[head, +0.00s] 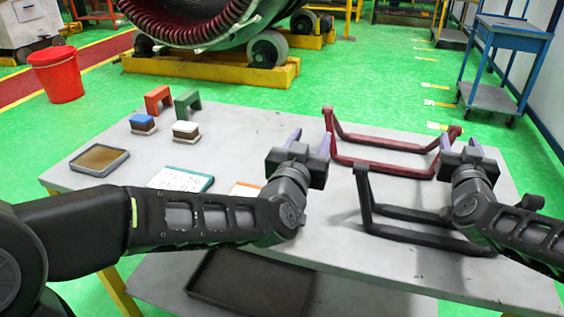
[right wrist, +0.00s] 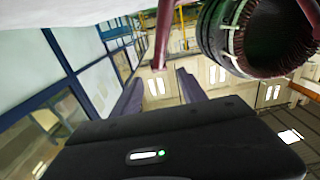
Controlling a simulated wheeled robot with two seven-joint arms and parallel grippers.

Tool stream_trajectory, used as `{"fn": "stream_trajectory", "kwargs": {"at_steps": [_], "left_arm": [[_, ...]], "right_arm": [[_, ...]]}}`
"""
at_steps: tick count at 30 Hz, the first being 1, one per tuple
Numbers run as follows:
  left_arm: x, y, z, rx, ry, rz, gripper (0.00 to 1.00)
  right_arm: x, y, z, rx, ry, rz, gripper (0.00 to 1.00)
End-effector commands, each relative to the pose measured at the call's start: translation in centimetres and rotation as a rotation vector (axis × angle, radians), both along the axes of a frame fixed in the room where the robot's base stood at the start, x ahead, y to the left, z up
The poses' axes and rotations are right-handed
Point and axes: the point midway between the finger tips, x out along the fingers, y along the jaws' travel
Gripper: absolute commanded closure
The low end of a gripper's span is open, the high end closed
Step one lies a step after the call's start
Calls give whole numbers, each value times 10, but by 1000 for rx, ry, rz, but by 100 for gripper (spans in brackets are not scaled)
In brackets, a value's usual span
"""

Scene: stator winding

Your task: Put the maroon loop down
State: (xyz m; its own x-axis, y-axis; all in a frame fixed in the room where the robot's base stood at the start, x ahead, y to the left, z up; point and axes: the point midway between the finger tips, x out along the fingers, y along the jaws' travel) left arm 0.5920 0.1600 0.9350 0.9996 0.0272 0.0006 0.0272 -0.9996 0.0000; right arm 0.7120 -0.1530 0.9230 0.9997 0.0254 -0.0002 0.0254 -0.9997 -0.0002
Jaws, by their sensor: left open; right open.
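The maroon loop (head: 382,168) is on the right half of the grey table, toward its far side, and appears to rest on the tabletop with its ends raised. My left gripper (head: 310,138) is open and empty, just left of the loop's left end and apart from it. My right gripper (head: 461,144) is open by the loop's right end, which its fingers partly hide. In the right wrist view a maroon bar (right wrist: 163,35) of the loop shows above the open fingers (right wrist: 158,85), apparently clear of them.
A black loop (head: 415,237) lies nearer on the grey table (head: 330,250). At the left are a shallow tray (head: 99,159), small blocks, an orange bracket (head: 158,98), a green bracket (head: 187,103) and a teal-edged card (head: 181,179). The large stator (head: 205,22) stands behind.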

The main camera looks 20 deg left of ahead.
Motion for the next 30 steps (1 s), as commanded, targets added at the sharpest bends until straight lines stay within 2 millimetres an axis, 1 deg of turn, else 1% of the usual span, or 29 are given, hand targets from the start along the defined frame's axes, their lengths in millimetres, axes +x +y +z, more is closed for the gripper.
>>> {"fn": "stream_trajectory", "kwargs": {"at_steps": [5,8,11,18,21,25,30], "left_arm": [[0,0,0,0,0,0,53],[0,0,0,0,0,0,53],[0,0,0,0,0,0,53],[0,0,0,0,0,0,53],[0,0,0,0,0,0,53],[0,0,0,0,0,0,53],[0,0,0,0,0,0,53]], "right_arm": [[-5,0,0,-1,0,0,51],[-15,0,1,-1,0,1,51],[-31,-1,1,-1,-1,0,51],[-81,-2,1,-2,-2,0,51],[-99,-3,1,-1,-2,0,51],[-115,-3,0,0,0,0,51],[-121,-3,0,0,0,0,51]]}}
